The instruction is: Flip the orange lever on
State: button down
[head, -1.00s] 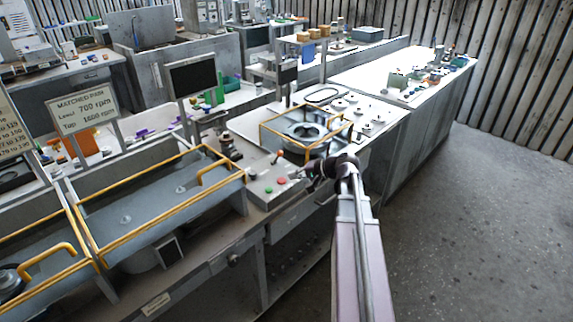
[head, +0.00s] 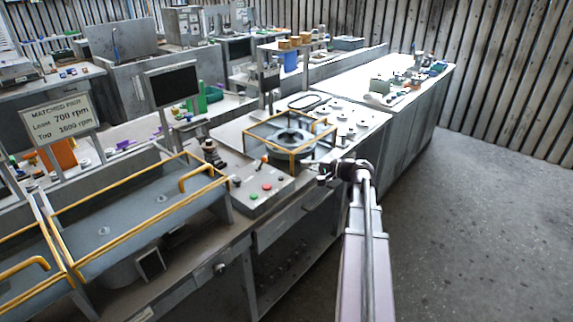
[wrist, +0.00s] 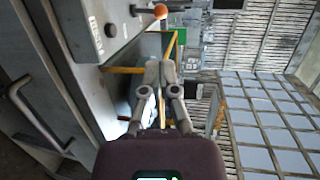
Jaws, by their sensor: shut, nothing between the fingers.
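The orange lever (head: 263,160) stands at the back edge of the grey control box (head: 258,198), close to the yellow guard frame. In the wrist view its round orange tip (wrist: 160,11) shows at the top, beyond my fingers. Its exact tilt is too small to tell. My gripper (head: 322,172) is to the right of the control box, apart from the lever, in front of the guard frame. In the wrist view my gripper (wrist: 160,68) has its fingertips together with nothing between them. Nothing hides the lever's tip.
A green button (head: 252,196) and a red button (head: 267,186) are on the box. A yellow guard frame (head: 318,153) surrounds a round blower housing (head: 291,140) behind my gripper. A drawer handle (wrist: 38,118) projects below the box. Open floor lies at right.

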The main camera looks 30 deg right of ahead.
jog(key=b+x, duration=0.2)
jog(key=x, duration=1.1)
jog(key=shift+f, duration=0.1)
jog(key=shift+w+a+b, duration=0.25)
jog(key=shift+w+b, duration=0.05)
jog(key=shift+w, duration=0.05)
